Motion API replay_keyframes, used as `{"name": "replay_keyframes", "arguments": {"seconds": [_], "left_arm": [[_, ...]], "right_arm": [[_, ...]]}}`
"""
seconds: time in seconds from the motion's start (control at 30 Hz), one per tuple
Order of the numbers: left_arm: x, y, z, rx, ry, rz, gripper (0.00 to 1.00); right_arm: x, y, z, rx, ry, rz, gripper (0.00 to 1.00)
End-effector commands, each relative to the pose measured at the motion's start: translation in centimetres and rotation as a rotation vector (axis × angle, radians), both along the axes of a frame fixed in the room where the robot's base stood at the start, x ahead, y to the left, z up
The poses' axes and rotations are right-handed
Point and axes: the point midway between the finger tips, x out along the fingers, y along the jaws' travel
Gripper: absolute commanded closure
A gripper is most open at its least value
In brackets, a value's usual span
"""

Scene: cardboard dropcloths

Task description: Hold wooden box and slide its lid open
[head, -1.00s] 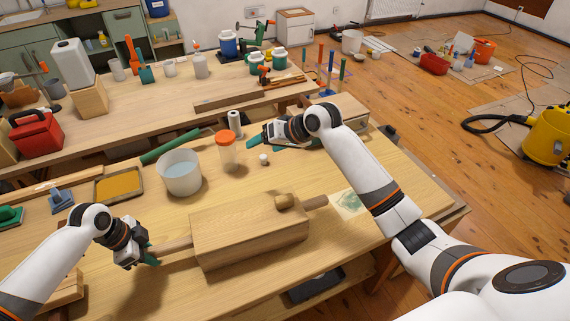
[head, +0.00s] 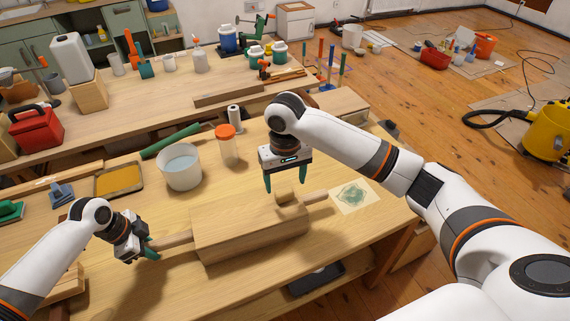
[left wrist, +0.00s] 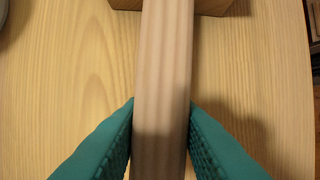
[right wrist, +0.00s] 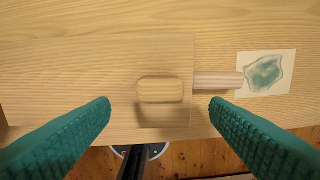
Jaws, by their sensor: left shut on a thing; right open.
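The wooden box (head: 250,238) lies on the workbench, with a handle at each end. Its flat lid (head: 235,215) carries a raised wooden knob (head: 284,197) near the right end. My left gripper (head: 150,250) is shut on the left handle (head: 176,239); the left wrist view shows the handle (left wrist: 163,90) between the teal fingers. My right gripper (head: 285,188) is open, fingers pointing down, above the knob. In the right wrist view the knob (right wrist: 160,90) sits between and beyond the open fingertips, apart from both. The right handle (right wrist: 217,80) shows there too.
A white tub of liquid (head: 181,168), an orange-lidded jar (head: 226,146) and a paint tray (head: 119,181) stand behind the box. A stained paper sheet (head: 352,196) lies right of it. The bench's front edge is close to the box.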

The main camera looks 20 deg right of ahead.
Motion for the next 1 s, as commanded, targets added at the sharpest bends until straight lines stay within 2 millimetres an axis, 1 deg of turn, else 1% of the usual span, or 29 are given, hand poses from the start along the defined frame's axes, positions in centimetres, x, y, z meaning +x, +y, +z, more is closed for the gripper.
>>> {"name": "replay_keyframes", "arguments": {"seconds": [0.03,0.1,0.2,0.3,0.5,0.73,1.0], "left_arm": [[0.1,0.0,0.0,0.0,-0.001,0.003,0.93],[0.1,0.0,0.0,0.0,-0.001,0.003,0.93],[0.1,0.0,0.0,0.0,-0.001,0.003,0.93],[0.1,0.0,0.0,0.0,-0.001,0.003,0.93],[0.1,0.0,0.0,0.0,-0.002,0.003,0.93],[0.1,0.0,0.0,0.0,-0.002,0.003,0.93],[0.1,0.0,0.0,-0.001,-0.002,0.003,0.93]], "right_arm": [[-0.1,-0.1,-1.1,-0.002,0.005,-0.001,0.29],[-0.1,0.0,-2.3,-0.001,0.004,-0.001,0.29],[-0.1,0.0,-3.7,-0.001,0.002,-0.001,0.29],[0.0,0.0,-4.7,0.001,0.001,0.0,0.29],[0.0,0.0,-5.6,0.001,0.0,0.001,0.29],[0.0,0.0,-5.6,0.001,-0.001,0.001,0.29],[0.0,0.0,-5.6,0.001,-0.001,0.001,0.73]]}}
